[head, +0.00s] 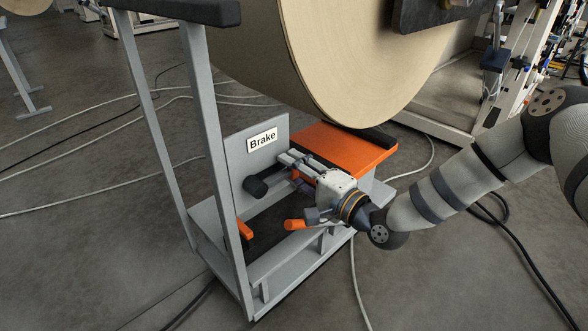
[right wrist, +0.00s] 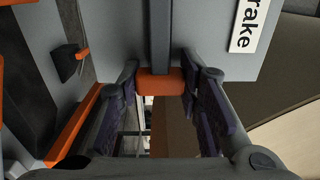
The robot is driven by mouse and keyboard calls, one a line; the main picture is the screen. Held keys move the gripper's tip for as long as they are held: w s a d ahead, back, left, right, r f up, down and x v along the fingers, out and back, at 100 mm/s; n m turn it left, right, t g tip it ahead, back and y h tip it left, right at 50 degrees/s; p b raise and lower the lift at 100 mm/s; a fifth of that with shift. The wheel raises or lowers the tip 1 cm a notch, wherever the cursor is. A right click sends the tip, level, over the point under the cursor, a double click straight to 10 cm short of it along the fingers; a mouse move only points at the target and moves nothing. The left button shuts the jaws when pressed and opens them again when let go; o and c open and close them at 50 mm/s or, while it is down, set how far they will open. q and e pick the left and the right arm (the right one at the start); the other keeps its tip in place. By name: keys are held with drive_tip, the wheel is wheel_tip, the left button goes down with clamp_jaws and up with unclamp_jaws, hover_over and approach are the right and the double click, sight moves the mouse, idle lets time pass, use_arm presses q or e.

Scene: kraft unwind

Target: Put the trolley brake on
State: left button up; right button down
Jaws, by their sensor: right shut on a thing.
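The trolley (head: 205,150) is a grey metal frame with an upright plate carrying a white "Brake" label (head: 262,140); part of the label shows in the right wrist view (right wrist: 250,25). My right gripper (head: 296,170) is shut on that orange grip, with a finger on each side. My left gripper is not in view.
A large brown paper roll (head: 340,60) hangs just above the gripper and an orange tray-like plate (head: 340,148). Orange parts (head: 295,225) sit low on the trolley base. Cables cross the grey floor, which is open at left.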

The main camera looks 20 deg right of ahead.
drive_tip(key=shift+s+f, duration=0.1)
drive_tip(key=shift+f, duration=0.1)
drive_tip(key=c, duration=1.1)
unclamp_jaws()
drive_tip(key=shift+r, duration=0.1)
drive_tip(key=v, duration=1.2)
drive_tip(key=shift+r, duration=0.15)
